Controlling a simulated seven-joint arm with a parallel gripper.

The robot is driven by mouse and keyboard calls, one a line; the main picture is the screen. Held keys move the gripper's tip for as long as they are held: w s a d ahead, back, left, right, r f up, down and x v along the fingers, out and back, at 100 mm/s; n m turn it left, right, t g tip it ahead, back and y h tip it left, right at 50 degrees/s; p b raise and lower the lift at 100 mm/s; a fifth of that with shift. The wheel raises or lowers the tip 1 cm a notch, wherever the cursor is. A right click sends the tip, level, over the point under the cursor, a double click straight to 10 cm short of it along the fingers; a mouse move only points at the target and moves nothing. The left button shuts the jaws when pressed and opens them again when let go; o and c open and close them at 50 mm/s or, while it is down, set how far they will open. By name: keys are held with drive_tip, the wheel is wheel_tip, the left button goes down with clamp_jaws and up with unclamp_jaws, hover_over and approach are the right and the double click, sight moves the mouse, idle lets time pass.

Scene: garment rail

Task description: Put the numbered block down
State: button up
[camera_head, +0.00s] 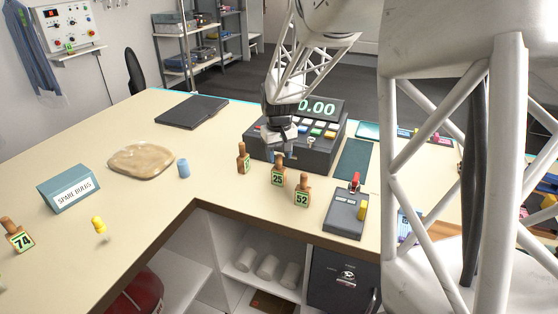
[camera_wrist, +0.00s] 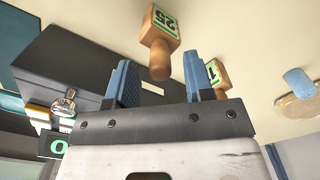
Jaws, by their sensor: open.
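Several wooden numbered blocks with knobs and green-edged labels stand on the cream counter (camera_head: 215,140). Block 25 (camera_head: 278,176) stands between block 52 (camera_head: 302,197) and a block whose number is hard to read (camera_head: 243,164). Block 74 (camera_head: 18,238) is at the far left. My gripper (camera_head: 281,147) is open and empty, just behind block 25 in the head view. In the wrist view, the gripper's blue fingers (camera_wrist: 158,84) are apart. Block 25 (camera_wrist: 161,35) shows beyond their tips, and the hard-to-read block (camera_wrist: 216,76) is partly behind the right finger.
A cash register (camera_head: 312,150) stands close behind my gripper. A grey device with red and yellow parts (camera_head: 346,212) is right of block 52. A blue cylinder (camera_head: 183,167), a tan flat item (camera_head: 141,160) and a sign (camera_head: 68,188) are to the left. The counter's inner edge runs in front.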

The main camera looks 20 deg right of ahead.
wheel_tip(320, 180, up, 9)
drive_tip(key=shift+r, duration=0.15)
idle(0.4)
idle(0.5)
drive_tip(key=s+a+t, duration=0.1)
drive_tip(key=s+a, duration=0.3)
drive_tip(key=s, duration=0.7)
drive_tip(key=s+a, duration=0.4)
drive_tip(key=s, duration=0.8)
drive_tip(key=s+a+t, duration=0.1)
drive_tip(key=s+a, duration=0.3)
drive_tip(key=s, duration=0.7)
drive_tip(key=shift+s+r+t, duration=0.3)
